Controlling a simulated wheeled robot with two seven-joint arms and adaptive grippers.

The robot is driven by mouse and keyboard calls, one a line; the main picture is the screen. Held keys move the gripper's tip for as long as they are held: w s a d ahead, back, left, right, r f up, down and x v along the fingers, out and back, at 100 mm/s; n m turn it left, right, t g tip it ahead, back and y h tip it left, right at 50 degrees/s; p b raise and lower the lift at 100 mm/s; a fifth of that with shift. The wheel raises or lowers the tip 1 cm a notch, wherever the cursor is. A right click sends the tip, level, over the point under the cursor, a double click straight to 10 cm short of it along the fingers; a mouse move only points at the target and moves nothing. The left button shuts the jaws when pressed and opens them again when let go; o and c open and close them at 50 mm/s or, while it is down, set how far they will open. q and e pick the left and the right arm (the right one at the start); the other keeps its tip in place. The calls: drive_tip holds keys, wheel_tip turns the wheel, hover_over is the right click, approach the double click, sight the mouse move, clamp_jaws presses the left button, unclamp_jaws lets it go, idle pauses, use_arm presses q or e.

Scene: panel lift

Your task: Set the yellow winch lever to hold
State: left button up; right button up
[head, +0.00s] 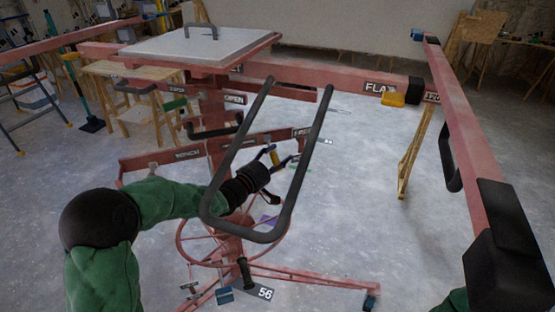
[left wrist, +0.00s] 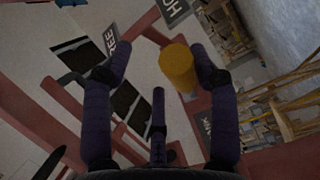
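The yellow winch lever (head: 274,153) shows in the head view as a small yellow grip at the lift's column, near the FREE sign (head: 303,132). In the left wrist view the lever's yellow end (left wrist: 178,68) lies between my left gripper's fingers, closer to the right-hand finger. My left gripper (head: 278,159) is open around it; its dark purple fingers (left wrist: 160,75) stand apart with a gap on the left. A FREE sign (left wrist: 110,39) and a partly cut-off sign (left wrist: 173,8) show beyond. The lever's base is hidden. My right gripper is out of view.
A grey tubular handle loop (head: 320,130) stands in front of my left wrist. The red lift column (head: 216,110) carries a WINCH sign (head: 187,154), a spoked wheel (head: 180,240) and a white-topped table (head: 200,45). A long red beam (head: 460,130) runs down the right.

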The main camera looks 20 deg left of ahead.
use_arm(q)
drive_tip(key=v, duration=1.2)
